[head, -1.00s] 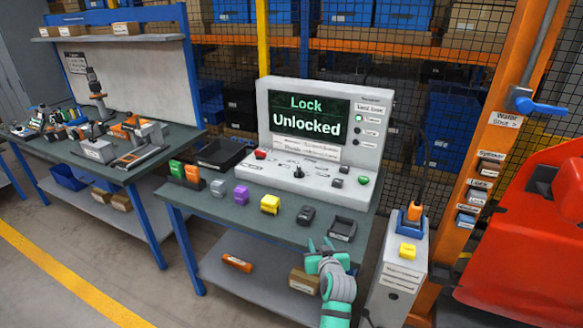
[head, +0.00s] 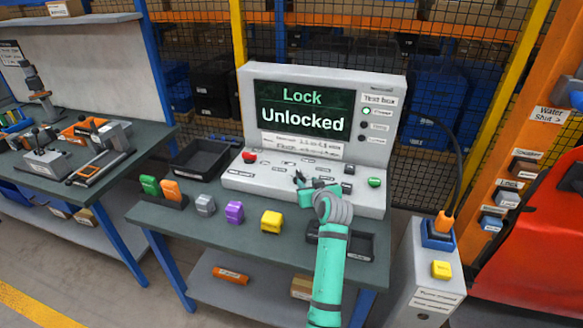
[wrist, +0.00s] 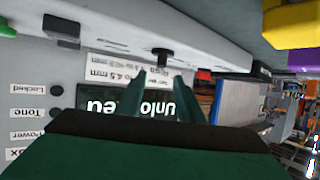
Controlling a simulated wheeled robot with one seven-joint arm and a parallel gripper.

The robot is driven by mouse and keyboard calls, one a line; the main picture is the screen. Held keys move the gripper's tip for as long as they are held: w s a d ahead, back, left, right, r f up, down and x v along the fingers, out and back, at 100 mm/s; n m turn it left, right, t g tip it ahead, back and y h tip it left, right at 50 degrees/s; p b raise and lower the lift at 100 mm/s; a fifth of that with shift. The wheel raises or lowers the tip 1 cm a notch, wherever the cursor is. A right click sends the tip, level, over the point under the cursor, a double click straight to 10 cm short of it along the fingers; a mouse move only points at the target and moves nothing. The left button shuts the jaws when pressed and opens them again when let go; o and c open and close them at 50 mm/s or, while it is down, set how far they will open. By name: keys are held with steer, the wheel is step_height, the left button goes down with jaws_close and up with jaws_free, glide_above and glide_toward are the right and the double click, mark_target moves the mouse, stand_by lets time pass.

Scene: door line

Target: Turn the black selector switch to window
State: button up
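The black selector switch (head: 298,177) stands on the sloped front panel of the light grey console (head: 240,178). It also shows in the wrist view (wrist: 161,55) as a small dark knob. My gripper (head: 303,184) is at the panel beside the switch, and partly covers it in the head view. In the wrist view my gripper (wrist: 158,78) has its two green fingers apart, with the knob just beyond the gap; I see no contact. The screen (head: 302,110) reads "Lock Unlocked". The switch's pointing direction and its position labels are too small to read.
A red button (head: 249,157), a green button (head: 374,182) and a black control (head: 349,168) share the panel. A black tray (head: 358,244) lies under my arm.

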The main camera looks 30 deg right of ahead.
mark_target(299, 175)
steer(key=x, duration=1)
steer(key=shift+w+a+r, duration=0.2)
steer(key=shift+a, duration=0.15)
steer(key=shift+w+d+f, duration=0.25)
steer(key=shift+w+d, duration=0.05)
steer(key=shift+d, duration=0.25)
steer(key=shift+a, duration=0.1)
steer(key=shift+w, duration=0.1)
jaws_close()
